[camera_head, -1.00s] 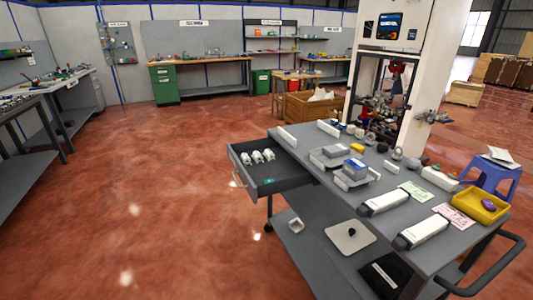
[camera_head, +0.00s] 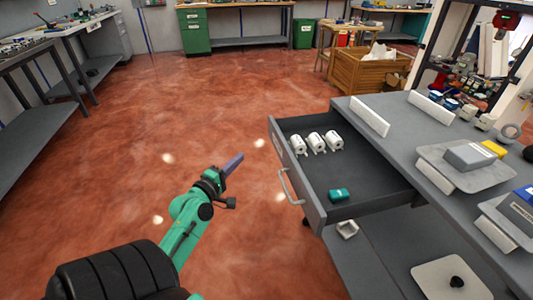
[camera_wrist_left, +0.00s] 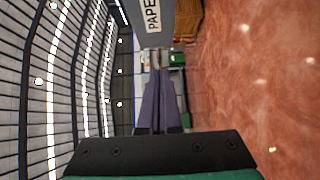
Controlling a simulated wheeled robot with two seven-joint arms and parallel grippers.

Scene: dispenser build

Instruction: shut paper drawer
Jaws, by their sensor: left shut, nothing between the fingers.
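The paper drawer (camera_head: 352,172) is pulled out of the grey workbench (camera_head: 392,125), with its front panel and bar handle (camera_head: 290,187) facing left. My right gripper is out of view.
Open red floor (camera_head: 150,130) lies left of the drawer. Trays (camera_head: 470,170) and white blocks (camera_head: 369,116) stand on the bench top. A lower shelf (camera_head: 355,265) runs under the drawer. A wooden crate (camera_head: 366,78) stands behind.

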